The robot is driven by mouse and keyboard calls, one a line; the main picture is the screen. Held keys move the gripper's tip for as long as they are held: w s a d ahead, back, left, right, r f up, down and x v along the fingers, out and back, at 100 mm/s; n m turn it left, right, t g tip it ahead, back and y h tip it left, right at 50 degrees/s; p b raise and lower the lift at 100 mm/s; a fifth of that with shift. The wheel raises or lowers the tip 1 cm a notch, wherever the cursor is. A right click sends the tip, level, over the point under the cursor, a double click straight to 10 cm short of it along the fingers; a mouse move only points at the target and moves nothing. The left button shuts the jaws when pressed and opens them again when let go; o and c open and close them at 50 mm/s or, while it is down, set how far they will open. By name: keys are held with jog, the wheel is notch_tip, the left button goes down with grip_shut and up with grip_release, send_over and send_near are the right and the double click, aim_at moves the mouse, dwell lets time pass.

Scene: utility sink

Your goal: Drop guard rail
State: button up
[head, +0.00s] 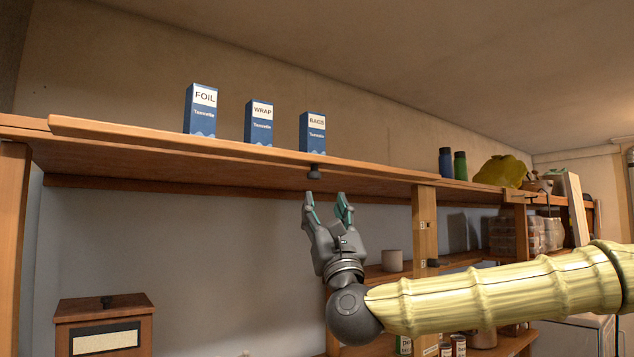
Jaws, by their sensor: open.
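A long wooden rail (150,135) runs along the front edge of the upper shelf, level with the shelf board. A small dark knob (315,172) sits on or just under the rail near its middle. My gripper (328,200) points up just below the knob. Its fingers with green pads are open and empty, apart from the knob in the picture. On the shelf behind the rail stand three upright blue boxes: FOIL (200,110), WRAP (259,123) and BAGS (312,132).
Two bottles (452,164) and a yellow cloth-like bundle (500,171) sit at the shelf's right. A wooden box (104,318) is lower left. Open space lies left of my gripper.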

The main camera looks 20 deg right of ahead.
aim_at(312, 168)
jog(key=p+x, duration=0.3)
jog(key=x, duration=0.5)
jog(key=shift+w+r, duration=0.25)
jog(key=shift+w, duration=0.1)
jog(key=shift+a, duration=0.1)
grip_shut()
